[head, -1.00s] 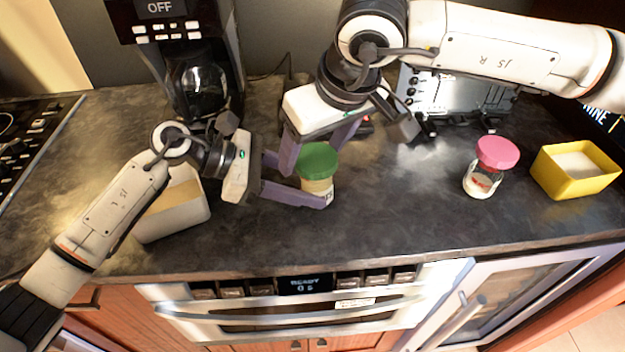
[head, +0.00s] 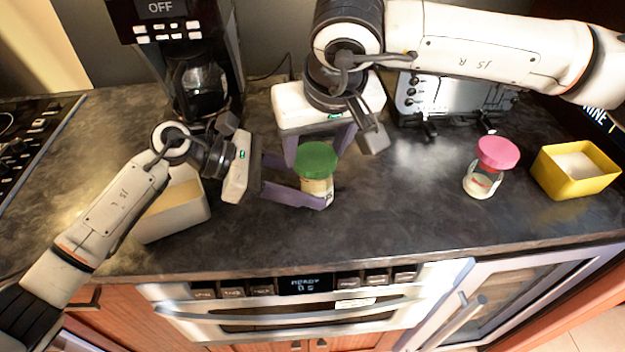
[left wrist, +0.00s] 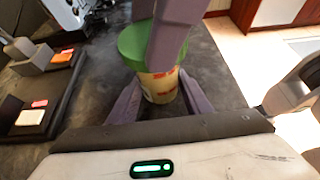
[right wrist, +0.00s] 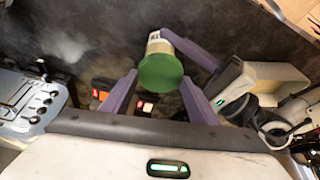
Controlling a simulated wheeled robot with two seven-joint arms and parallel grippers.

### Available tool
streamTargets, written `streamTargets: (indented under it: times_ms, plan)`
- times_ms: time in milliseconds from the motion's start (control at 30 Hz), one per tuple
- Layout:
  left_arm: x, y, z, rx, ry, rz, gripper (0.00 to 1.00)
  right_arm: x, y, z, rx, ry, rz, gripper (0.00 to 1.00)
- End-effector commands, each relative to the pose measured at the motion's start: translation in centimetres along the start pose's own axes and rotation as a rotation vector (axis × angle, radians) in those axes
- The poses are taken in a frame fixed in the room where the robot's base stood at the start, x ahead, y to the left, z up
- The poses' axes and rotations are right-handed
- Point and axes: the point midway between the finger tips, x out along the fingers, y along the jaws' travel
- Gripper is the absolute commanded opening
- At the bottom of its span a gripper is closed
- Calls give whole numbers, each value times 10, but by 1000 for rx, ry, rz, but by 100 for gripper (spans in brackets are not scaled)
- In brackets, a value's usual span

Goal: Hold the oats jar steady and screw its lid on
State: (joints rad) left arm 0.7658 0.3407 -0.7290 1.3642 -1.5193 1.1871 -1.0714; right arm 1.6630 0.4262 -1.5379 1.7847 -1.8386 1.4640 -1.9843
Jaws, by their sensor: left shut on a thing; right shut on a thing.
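The oats jar (head: 318,190) is a small pale jar with a red-marked label, standing upright on the dark counter. Its green lid (head: 318,158) sits on top of it; I cannot tell how tightly. My left gripper (head: 312,193) is shut on the jar body from the left, and its fingers show on both sides of the jar (left wrist: 160,88) in the left wrist view. My right gripper (head: 318,150) reaches down from above and behind, shut on the lid's sides. In the right wrist view the lid (right wrist: 160,72) lies between its fingertips. One right finger covers part of the lid in the left wrist view.
A pink-lidded jar (head: 484,185) and a yellow bin (head: 575,190) stand at the right. A pale bin (head: 170,220) is beside my left arm. A coffee maker (head: 190,60) and a toaster (head: 450,100) stand behind. The counter in front of the jar is clear.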

Motion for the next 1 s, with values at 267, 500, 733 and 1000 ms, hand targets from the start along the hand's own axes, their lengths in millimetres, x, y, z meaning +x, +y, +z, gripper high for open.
streamTargets:
  times_ms: [267, 500, 733, 1000]
  plan:
    - [0, 4, 1, -6, -3, 12, 4, 0, -10, 5, 168, -10, 55, 27]
    - [0, 4, 1, -7, -3, 13, 4, 1, -8, 5, 408, -14, 159, 27]
    - [-1, 5, 0, -8, -2, 15, 4, 1, -8, 5, 615, -14, 249, 27]
    - [-2, 6, -1, -9, -1, 17, 4, 1, -7, 5, 846, -15, 348, 27]
